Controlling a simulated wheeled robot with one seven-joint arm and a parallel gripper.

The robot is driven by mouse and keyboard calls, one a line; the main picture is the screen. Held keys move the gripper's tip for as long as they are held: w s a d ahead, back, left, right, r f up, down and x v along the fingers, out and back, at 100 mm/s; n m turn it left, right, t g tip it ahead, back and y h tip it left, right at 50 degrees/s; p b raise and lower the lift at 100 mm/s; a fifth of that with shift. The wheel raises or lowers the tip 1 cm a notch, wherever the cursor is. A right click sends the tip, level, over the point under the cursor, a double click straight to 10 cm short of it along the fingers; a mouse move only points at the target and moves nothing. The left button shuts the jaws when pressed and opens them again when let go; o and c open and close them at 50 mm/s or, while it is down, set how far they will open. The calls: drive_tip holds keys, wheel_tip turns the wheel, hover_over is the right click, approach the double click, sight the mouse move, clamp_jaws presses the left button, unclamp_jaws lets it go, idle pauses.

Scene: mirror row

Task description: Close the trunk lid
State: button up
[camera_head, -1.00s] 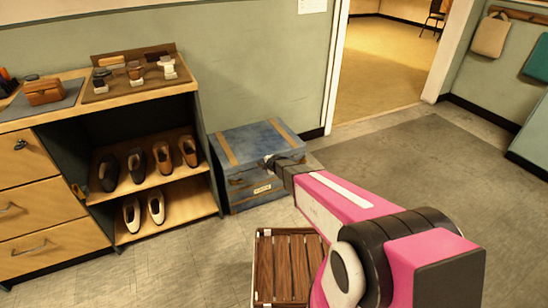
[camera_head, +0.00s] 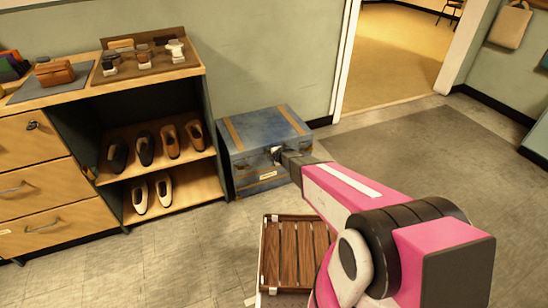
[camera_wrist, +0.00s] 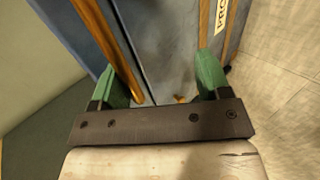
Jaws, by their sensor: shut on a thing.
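The blue trunk (camera_head: 247,178) stands on the floor against the wall. Its lid (camera_head: 262,127), with brown strips, looks down and level; I cannot tell if a thin gap is left at the front edge. My gripper (camera_head: 277,155) is at the lid's front edge, and my arm hides part of the trunk's right front. In the wrist view, the green fingers of my gripper (camera_wrist: 160,75) stand apart with the trunk's blue surface (camera_wrist: 165,40) and a brown strip between them. They appear shut on the lid's edge; the exact contact is unclear.
A shoe cabinet (camera_head: 175,205) is close on the trunk's left. A doorway (camera_head: 400,50) is behind at right. The grey mat (camera_head: 430,145) right of the trunk is clear.

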drive_tip(key=shift+s+f, duration=0.15)
drive_tip(key=shift+s, duration=0.05)
drive_tip(key=v, duration=1)
drive_tip(key=shift+r, duration=0.3)
drive_tip(key=shift+c, duration=1.2)
drive_tip(key=shift+s+d+r, duration=0.1)
drive_tip(key=shift+r, duration=0.05)
drive_tip(key=s+d+r+m+g+h, duration=0.2)
drive_tip(key=s+d+r+m+g, duration=0.2)
drive_tip(key=s+d+r+m, duration=0.4)
drive_tip(key=s+d+r+m+g+h, duration=0.2)
drive_tip(key=s+d+r+m+g, duration=0.2)
drive_tip(key=s+d+r+m, duration=0.4)
drive_tip(key=s+d+m, duration=0.2)
drive_tip(key=s+m, duration=0.4)
drive_tip(key=s, duration=0.1)
drive_tip(key=shift+d+m+g, duration=0.25)
drive_tip(key=shift+m+g, duration=0.15)
drive_tip(key=shift+c, duration=0.3)
